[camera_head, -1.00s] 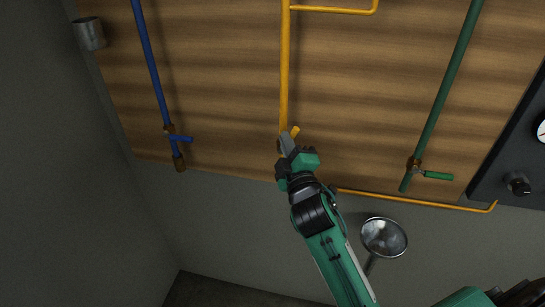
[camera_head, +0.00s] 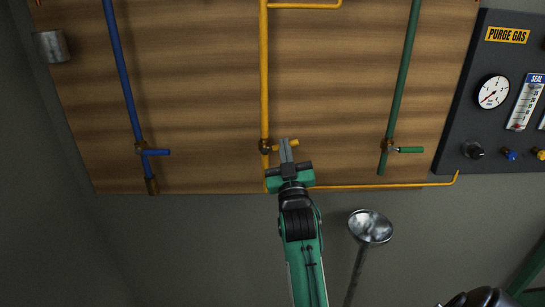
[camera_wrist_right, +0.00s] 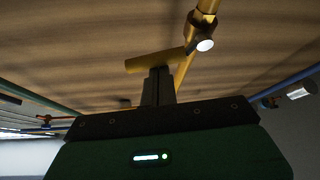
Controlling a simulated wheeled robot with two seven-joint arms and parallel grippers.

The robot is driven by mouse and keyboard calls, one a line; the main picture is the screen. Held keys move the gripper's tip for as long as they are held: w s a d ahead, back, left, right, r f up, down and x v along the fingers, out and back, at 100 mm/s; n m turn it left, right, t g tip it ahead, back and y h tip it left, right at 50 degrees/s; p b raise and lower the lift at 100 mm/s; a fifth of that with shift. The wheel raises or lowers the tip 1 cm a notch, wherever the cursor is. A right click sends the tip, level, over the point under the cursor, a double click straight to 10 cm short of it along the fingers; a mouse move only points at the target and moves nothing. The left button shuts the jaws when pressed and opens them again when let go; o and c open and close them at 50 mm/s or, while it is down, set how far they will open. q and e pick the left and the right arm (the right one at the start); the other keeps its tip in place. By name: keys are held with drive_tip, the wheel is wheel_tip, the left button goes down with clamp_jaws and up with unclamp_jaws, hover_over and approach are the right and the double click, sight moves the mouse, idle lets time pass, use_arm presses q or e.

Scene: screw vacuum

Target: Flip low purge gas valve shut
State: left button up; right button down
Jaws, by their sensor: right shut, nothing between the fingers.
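The yellow valve (camera_head: 265,147) sits low on the vertical yellow pipe (camera_head: 264,70). Its yellow handle (camera_head: 293,142) points right, nearly crosswise to the pipe with a slight upward tilt. My right gripper (camera_head: 285,146) is shut and empty, with its fingertips at the handle, covering part of it. In the right wrist view the handle (camera_wrist_right: 152,62) lies across the tips of the shut fingers (camera_wrist_right: 158,82), and the valve body (camera_wrist_right: 204,22) is just to the right. Contact looks likely but cannot be told for sure. My left gripper is not in view.
A blue valve (camera_head: 141,149) is to the left and a green valve (camera_head: 390,147) to the right, both with handles pointing right. A dark gauge panel (camera_head: 470,105) labelled PURGE GAS stands at right. A metal funnel-shaped object (camera_head: 371,226) is below the wooden board (camera_head: 330,90).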

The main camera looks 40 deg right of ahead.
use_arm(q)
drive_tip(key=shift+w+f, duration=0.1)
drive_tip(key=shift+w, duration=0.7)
use_arm(e)
drive_tip(key=shift+s+d+f, duration=0.1)
drive_tip(key=shift+d+f, duration=0.2)
drive_tip(key=shift+f, duration=0.35)
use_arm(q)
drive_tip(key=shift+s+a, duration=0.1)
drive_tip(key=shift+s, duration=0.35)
use_arm(e)
drive_tip(key=shift+f, duration=0.1)
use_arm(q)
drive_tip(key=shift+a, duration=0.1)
